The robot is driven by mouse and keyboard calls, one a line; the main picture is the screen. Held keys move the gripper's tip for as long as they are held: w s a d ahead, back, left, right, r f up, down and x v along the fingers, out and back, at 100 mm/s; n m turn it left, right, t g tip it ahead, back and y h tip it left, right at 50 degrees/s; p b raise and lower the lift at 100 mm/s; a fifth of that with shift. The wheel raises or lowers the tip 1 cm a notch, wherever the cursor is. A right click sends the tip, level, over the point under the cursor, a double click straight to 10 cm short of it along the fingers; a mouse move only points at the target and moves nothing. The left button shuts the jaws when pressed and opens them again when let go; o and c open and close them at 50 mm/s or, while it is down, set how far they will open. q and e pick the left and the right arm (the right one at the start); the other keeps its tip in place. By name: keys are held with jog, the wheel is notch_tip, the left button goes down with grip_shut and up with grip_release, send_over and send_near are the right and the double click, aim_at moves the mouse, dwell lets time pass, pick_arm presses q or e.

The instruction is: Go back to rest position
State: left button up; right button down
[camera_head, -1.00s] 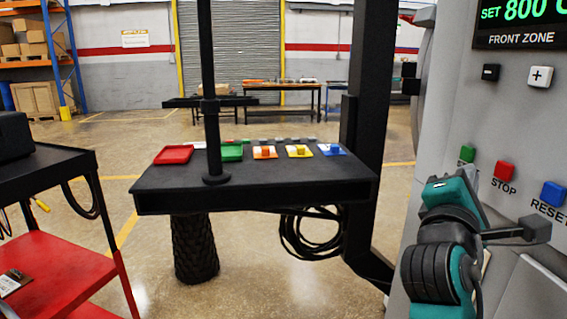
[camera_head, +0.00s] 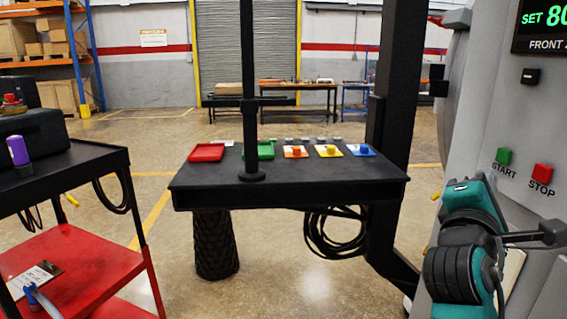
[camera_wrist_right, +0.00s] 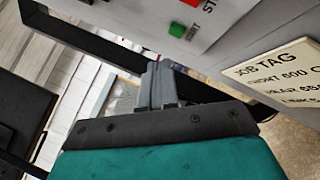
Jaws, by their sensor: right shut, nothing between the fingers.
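My right arm (camera_head: 462,250) comes up at the right of the head view, beside the grey furnace panel. My left gripper is in neither view.
The furnace panel carries a green START button (camera_head: 504,156) and a red STOP button (camera_head: 541,174). A black table (camera_head: 300,185) with coloured trays and blocks stands ahead. A red and black cart (camera_head: 75,255) is at left. Floor between them is open.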

jog(key=s+a+f+m+y+p, duration=0.1)
jog(key=a+f+y, duration=0.25)
jog(key=f, duration=0.45)
jog(key=s+a+f+m+g+y+p, duration=0.15)
jog(key=f+y, duration=0.25)
jog(key=f, duration=0.4)
jog(key=a+f+m+t+y+p, duration=0.1)
jog(key=a+f+y, duration=0.2)
jog(key=f, duration=0.5)
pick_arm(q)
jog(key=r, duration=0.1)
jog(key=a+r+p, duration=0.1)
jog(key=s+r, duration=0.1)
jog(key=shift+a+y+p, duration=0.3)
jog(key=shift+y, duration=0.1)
pick_arm(e)
jog(key=s+a+f+m+g+y, duration=0.2)
jog(key=s+f+m, duration=0.3)
jog(key=s+f, duration=0.2)
jog(key=s+a+f+m+g+y, duration=0.2)
jog(key=s+a+f+m, duration=0.1)
jog(key=s+f+m, duration=0.2)
jog(key=s+f, duration=0.2)
jog(key=s, duration=0.1)
jog(key=shift+s+f+y, duration=0.15)
jog(key=shift+s+y, duration=0.2)
jog(key=shift+s, duration=0.05)
jog(key=shift+a+g, duration=0.1)
jog(key=shift+g, duration=0.15)
